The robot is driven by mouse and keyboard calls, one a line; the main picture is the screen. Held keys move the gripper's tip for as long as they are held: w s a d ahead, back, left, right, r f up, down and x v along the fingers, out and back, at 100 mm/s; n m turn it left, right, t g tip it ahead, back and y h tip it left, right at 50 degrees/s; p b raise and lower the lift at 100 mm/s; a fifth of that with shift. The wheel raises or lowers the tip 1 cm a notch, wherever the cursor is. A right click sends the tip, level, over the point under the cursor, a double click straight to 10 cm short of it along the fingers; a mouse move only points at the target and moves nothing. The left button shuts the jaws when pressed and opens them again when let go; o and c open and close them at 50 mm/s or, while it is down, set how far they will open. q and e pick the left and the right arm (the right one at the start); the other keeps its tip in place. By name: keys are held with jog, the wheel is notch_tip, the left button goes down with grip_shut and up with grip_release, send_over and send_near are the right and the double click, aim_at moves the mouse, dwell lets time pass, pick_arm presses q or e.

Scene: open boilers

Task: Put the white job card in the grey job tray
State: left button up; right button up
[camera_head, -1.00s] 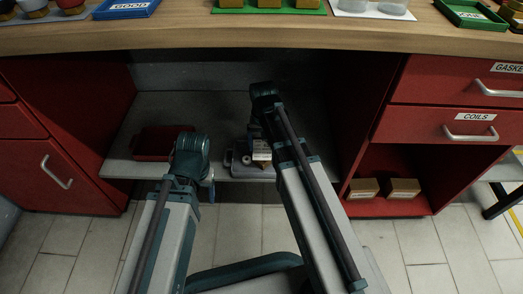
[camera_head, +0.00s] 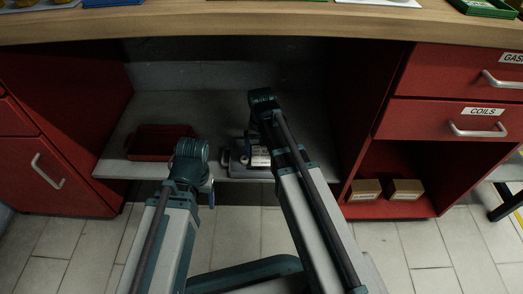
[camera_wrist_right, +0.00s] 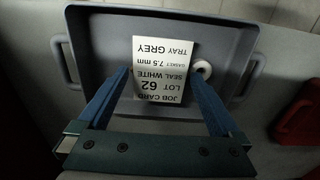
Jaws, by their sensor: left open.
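The white job card (camera_wrist_right: 160,65) lies in the grey job tray (camera_wrist_right: 100,35), its print upside down in the right wrist view. In the head view the card (camera_head: 260,157) shows over the grey tray (camera_head: 238,172) on the low shelf. My right gripper (camera_wrist_right: 155,75) is open, its blue fingers apart on either side of the card; I cannot tell whether one touches it. In the head view the right arm partly hides the tray. My left gripper (camera_head: 209,194) is open and empty in front of the shelf edge.
A white ring (camera_wrist_right: 203,68) lies in the grey tray beside the card. A red tray (camera_head: 158,145) stands left on the shelf (camera_head: 222,112). Red cabinets flank the opening, and the wooden worktop (camera_head: 230,25) overhangs it. Two small boxes (camera_head: 385,190) sit in the right cabinet.

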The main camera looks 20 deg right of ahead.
aim_at(261, 156)
jog(key=shift+r, duration=0.1)
notch_tip(261, 156, up, 12)
jog(key=p, duration=1.2)
jog(key=s+a+n+h, duration=0.1)
jog(key=s+a+n, duration=0.6)
jog(key=s+a, duration=0.3)
jog(key=s, duration=0.4)
jog(key=shift+a, duration=0.2)
jog(key=shift+s+r, duration=0.1)
